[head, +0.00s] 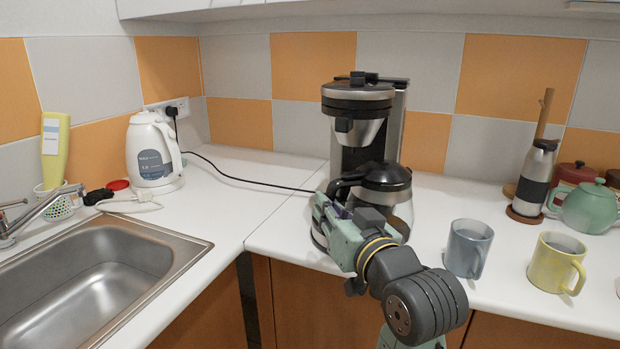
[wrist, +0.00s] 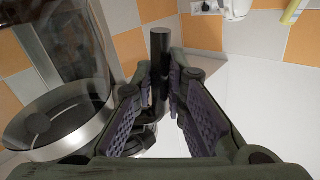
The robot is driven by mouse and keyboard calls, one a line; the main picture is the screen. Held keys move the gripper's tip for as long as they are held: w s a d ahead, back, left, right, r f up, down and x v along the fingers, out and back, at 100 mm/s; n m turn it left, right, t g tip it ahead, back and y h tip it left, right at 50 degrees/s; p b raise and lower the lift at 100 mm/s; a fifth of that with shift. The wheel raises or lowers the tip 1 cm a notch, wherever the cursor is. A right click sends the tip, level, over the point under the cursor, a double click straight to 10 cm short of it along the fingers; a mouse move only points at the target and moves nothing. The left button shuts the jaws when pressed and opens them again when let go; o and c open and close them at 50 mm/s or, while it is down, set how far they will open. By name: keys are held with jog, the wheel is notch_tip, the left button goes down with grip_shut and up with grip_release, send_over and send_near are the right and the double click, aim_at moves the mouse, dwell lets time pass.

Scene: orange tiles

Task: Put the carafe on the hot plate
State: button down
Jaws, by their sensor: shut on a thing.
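The carafe (head: 388,182) has a black lid, a steel band and a black handle. It is upright in front of the coffee maker (head: 358,105). My gripper (head: 337,208) is shut on the carafe's handle, at its left side. In the wrist view the black handle (wrist: 160,75) is between the two fingers. A dark round part with a steel rim fills the left of that view. The hot plate, at the foot of the coffee maker, is mostly hidden behind my gripper and the carafe. I cannot tell whether the carafe touches it.
A grey mug (head: 467,250) and a yellow mug (head: 557,263) stand to the right. A steel flask (head: 535,178) and a green teapot (head: 590,207) are farther right. A white kettle (head: 153,155) and a sink (head: 110,275) are at the left. The counter between kettle and coffee maker is mostly clear.

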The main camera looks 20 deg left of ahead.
jog(key=f+p+x, duration=0.1)
jog(key=p+x, duration=0.1)
jog(key=x, duration=0.8)
jog(key=shift+w+a+f+p, duration=0.25)
jog(key=shift+w+p, duration=0.05)
jog(key=shift+p, duration=0.05)
jog(key=c, duration=2.1)
grip_release()
jog(key=shift+f, duration=0.25)
jog(key=o, duration=0.5)
jog(key=shift+r, duration=0.1)
